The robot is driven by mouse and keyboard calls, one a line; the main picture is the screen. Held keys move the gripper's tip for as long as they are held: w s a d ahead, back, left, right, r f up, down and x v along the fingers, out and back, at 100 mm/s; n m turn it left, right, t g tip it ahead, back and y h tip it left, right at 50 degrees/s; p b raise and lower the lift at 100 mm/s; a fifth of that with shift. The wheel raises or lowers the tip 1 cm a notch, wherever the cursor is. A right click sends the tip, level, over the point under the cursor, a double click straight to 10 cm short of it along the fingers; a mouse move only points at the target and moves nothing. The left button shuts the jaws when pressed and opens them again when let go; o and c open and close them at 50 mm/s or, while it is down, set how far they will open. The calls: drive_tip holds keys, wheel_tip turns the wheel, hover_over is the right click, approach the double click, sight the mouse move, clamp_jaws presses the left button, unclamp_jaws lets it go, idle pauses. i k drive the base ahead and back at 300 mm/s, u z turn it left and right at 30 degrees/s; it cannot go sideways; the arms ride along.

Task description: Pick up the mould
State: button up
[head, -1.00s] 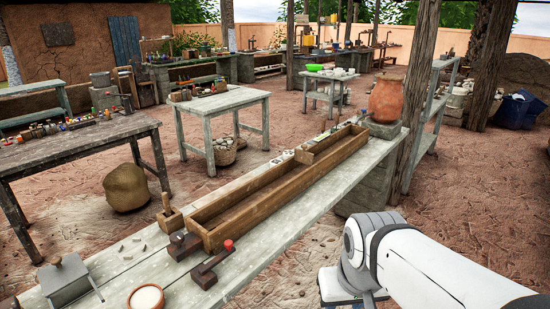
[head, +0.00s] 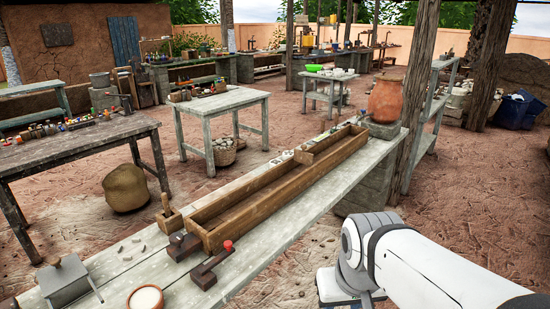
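I cannot tell for sure which thing is the mould. A long, open wooden trough (head: 240,222) lies along the pale plank bench (head: 335,185). At its far end is a shorter wooden box-like piece (head: 330,146), which may be the mould; whether it rests on or in the trough is unclear. A small wooden block with an upright handle (head: 170,219) stands by the trough's near end. My white arm shows at the lower right, beside the bench. My gripper is out of view.
A dark clamp with a red knob (head: 213,265), a grey metal box (head: 66,281) and a white-filled bowl (head: 146,299) sit at the bench's near end. A clay pot (head: 387,99) and wooden post (head: 418,95) stand at the far end. Bare ground lies right of the bench.

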sight(287, 154)
drive_tip(key=k, duration=1.3)
drive_tip(key=z, duration=0.6)
drive_tip(key=i, duration=1.35)
drive_tip(key=z, duration=0.45)
drive_tip(key=i, duration=1.6)
drive_tip(key=u, duration=1)
drive_tip(key=i, duration=1.05)
drive_tip(key=u, duration=0.9)
drive_tip(key=k, duration=0.65)
